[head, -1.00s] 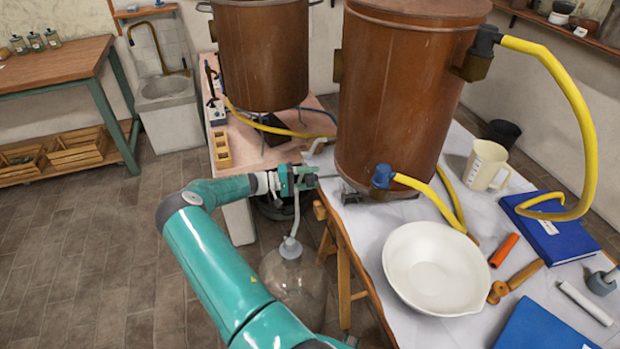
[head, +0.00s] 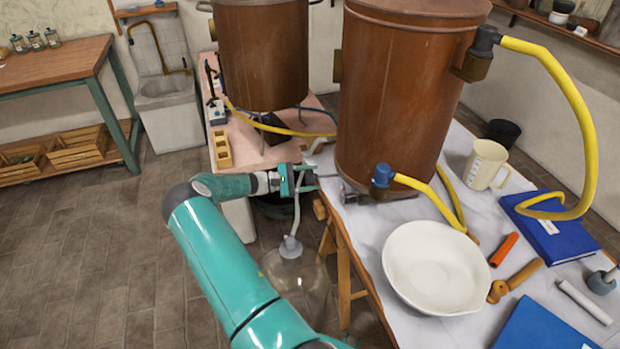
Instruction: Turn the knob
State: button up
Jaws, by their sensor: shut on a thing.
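My gripper (head: 300,180) is at the left side of the front copper vessel (head: 395,110), by the thin outlet pipe near its base. It is shut on a small part there, which I take to be the knob; the jaws and the pipe mostly hide it. A pale tube runs down from this spot into the glass carboy (head: 297,280) below, beside the table edge. My teal arm reaches in from the bottom of the view.
A white bowl (head: 437,268), a beige jug (head: 486,164), a blue book (head: 556,228) and yellow hoses (head: 580,110) are on or above the white-covered table. A second copper vessel (head: 262,55) stands behind. The tiled floor at left is clear.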

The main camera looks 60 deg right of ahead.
jog(key=shift+n, duration=1.3)
jog(key=o, duration=1)
jog(key=shift+a, duration=0.1)
jog(key=v, duration=1.3)
jog(key=shift+w+a, duration=0.15)
jog(key=shift+w, duration=0.2)
